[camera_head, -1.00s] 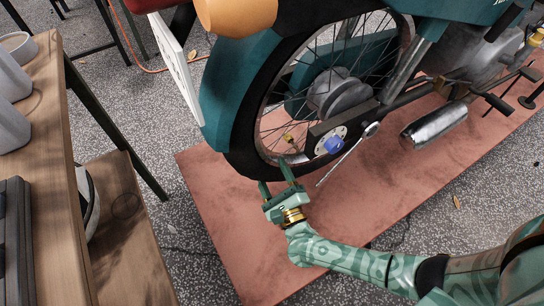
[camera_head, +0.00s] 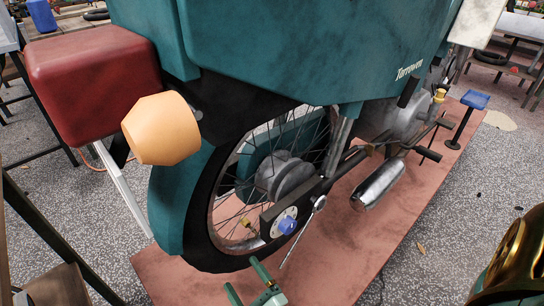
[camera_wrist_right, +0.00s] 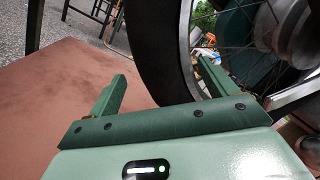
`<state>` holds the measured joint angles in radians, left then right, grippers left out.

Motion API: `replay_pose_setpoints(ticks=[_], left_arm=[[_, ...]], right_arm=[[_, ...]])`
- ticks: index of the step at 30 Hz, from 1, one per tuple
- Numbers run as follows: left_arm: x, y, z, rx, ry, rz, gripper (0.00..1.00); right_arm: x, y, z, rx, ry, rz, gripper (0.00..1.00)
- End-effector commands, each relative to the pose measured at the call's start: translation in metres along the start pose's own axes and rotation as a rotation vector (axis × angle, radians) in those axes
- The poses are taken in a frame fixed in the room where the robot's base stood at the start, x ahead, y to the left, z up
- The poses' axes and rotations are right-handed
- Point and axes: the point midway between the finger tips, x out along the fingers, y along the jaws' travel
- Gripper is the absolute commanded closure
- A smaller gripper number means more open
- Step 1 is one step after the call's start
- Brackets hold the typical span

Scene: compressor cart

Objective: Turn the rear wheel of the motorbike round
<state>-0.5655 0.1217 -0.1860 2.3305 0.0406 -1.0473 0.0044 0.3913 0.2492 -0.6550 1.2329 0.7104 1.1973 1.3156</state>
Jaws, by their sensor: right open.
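The rear wheel (camera_head: 205,225) of the teal motorbike (camera_head: 290,50) has a black tyre, wire spokes and a grey hub. Its lower part is near the reddish board (camera_head: 325,260). My right gripper (camera_head: 247,281) is open at the bottom edge of the head view, close to the low part of the tyre. In the right wrist view, the tyre (camera_wrist_right: 150,45) shows between the two green fingers of this gripper (camera_wrist_right: 161,72), with one finger to each side. I cannot tell whether either finger touches it. My left gripper is not in view.
An orange rounded lamp (camera_head: 160,130) and a dark red box (camera_head: 90,85) stick out at the bike's rear. A silver exhaust (camera_head: 378,185) and a thin metal rod (camera_head: 303,232) lie right of the wheel.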

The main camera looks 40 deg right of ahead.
Motion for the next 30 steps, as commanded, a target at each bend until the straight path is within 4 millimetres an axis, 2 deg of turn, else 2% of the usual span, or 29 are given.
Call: replay_pose_setpoints(ticks=[1, 6, 12, 18, 30], left_arm=[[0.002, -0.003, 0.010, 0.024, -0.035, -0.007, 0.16], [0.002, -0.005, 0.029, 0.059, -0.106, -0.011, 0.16], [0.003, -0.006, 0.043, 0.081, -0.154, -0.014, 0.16], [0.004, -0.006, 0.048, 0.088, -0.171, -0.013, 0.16], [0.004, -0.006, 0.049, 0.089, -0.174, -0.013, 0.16]], right_arm=[[-0.013, -0.003, 0.003, 0.001, 0.000, 0.000, 0.16], [-0.061, -0.002, 0.002, 0.001, 0.001, 0.001, 0.16], [-0.102, 0.000, 0.001, 0.001, 0.002, 0.001, 0.16], [-0.120, 0.001, 0.000, 0.000, 0.001, 0.002, 0.16], [-0.121, 0.001, 0.000, 0.001, 0.001, 0.002, 0.16]])
